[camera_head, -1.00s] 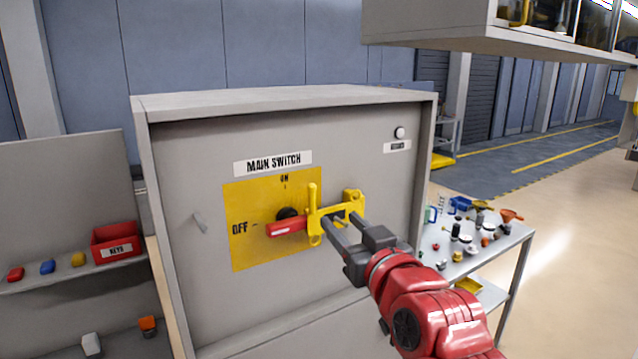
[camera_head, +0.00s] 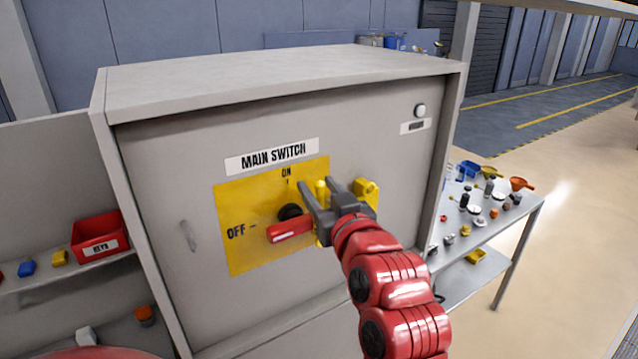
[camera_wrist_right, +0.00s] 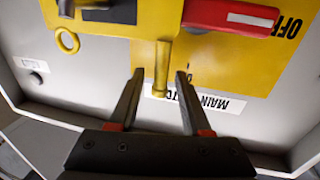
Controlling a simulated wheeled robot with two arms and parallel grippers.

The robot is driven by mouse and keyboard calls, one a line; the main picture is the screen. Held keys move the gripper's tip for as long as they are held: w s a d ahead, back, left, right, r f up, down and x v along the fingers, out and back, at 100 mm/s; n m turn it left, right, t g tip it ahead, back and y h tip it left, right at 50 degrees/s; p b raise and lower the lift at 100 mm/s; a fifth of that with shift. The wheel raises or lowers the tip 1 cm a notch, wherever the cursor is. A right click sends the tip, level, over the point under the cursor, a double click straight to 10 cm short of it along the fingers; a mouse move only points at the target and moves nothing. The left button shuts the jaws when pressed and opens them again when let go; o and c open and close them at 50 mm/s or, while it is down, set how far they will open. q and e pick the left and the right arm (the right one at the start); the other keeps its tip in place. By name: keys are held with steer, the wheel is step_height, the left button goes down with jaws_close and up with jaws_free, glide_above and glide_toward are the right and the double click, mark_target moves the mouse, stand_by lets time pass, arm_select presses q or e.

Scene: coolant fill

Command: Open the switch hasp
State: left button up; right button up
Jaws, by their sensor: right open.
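The yellow switch hasp (camera_head: 370,193) is on the front of the grey switch cabinet, just right of the red switch handle (camera_head: 290,230). The handle points left, toward OFF. My right gripper (camera_head: 318,185) is open, with one finger on each side of the hasp's upright yellow post. The right wrist view also shows the post (camera_wrist_right: 162,66) between the separated fingertips (camera_wrist_right: 160,74), with a gap on both sides. The hasp's yellow ring (camera_wrist_right: 67,40) shows at the upper left there. My gripper hides much of the hasp in the head view. My left gripper is not in view.
A red KEYS bin (camera_head: 100,236) stands on a shelf at the left. A table (camera_head: 495,232) with several small items stands at the right. Open floor lies beyond it.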

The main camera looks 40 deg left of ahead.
jaws_close()
stand_by(1.4)
